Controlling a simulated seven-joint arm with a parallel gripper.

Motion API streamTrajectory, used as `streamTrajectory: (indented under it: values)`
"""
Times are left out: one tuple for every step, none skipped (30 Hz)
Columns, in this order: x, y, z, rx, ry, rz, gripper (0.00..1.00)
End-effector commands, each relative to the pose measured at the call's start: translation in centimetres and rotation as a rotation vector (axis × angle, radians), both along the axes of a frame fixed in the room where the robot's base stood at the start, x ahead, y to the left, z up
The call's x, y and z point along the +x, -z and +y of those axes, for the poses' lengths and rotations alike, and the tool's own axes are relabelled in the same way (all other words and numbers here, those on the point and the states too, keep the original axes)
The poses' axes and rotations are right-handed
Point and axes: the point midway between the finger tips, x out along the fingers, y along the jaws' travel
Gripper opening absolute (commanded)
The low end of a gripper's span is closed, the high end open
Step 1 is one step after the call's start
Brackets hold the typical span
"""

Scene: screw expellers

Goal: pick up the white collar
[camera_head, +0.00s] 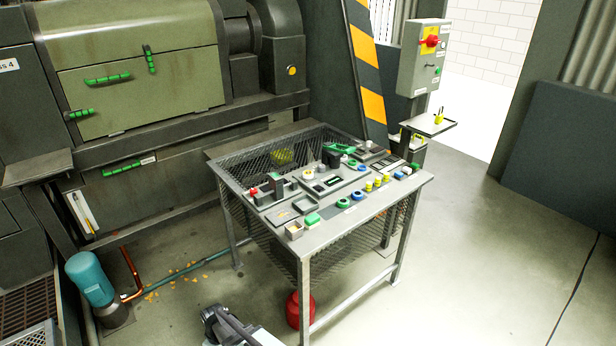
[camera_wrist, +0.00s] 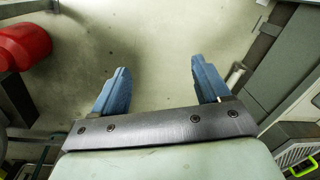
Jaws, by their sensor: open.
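A small white round piece (camera_head: 308,169) sits toward the back middle of the worktable (camera_head: 345,221). It may be the white collar, but it is too small here to be sure. My gripper (camera_wrist: 160,68) shows in the wrist view with its two blue fingers spread apart and nothing between them. It points at bare floor, away from the tabletop items. In the head view, part of my arm shows at the bottom edge, low in front of the table. No collar shows in the wrist view.
The mesh-sided table holds many small parts and trays, including yellow-capped pieces (camera_head: 378,180) and a green block (camera_head: 312,219). A red container (camera_head: 300,309) stands below; it also shows in the wrist view (camera_wrist: 24,46). A control box (camera_head: 424,58) stands behind. Floor at right is clear.

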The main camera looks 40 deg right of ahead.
Motion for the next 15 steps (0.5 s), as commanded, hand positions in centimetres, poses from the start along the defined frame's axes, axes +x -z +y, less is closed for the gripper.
streamTrajectory:
  values:
    - [3.0,-1.0,0.5,0.009,-0.027,-0.046,0.76]
    - [4.4,-1.6,0.8,0.013,-0.045,-0.071,0.76]
    - [6.2,-2.5,1.2,0.02,-0.065,-0.103,0.76]
    - [7.5,-3.2,1.5,0.024,-0.082,-0.129,0.76]
    - [8.9,-3.9,1.8,0.029,-0.098,-0.154,0.76]
    - [10.7,-4.9,2.2,0.033,-0.12,-0.186,0.76]
    - [12.0,-5.7,2.4,0.036,-0.136,-0.21,0.76]
    - [13.3,-6.6,2.7,0.038,-0.151,-0.236,0.76]
    - [15.0,-7.7,3.0,0.042,-0.171,-0.269,0.76]
    - [16.3,-8.7,3.3,0.044,-0.185,-0.292,0.76]
    - [17.5,-9.6,3.5,0.045,-0.197,-0.315,0.76]
    - [19.2,-10.9,3.7,0.046,-0.215,-0.347,0.76]
    - [20.4,-11.9,3.7,0.048,-0.225,-0.37,0.76]
    - [21.6,-12.9,3.8,0.047,-0.234,-0.393,0.76]
    - [23.2,-14.3,3.7,0.047,-0.244,-0.421,0.76]
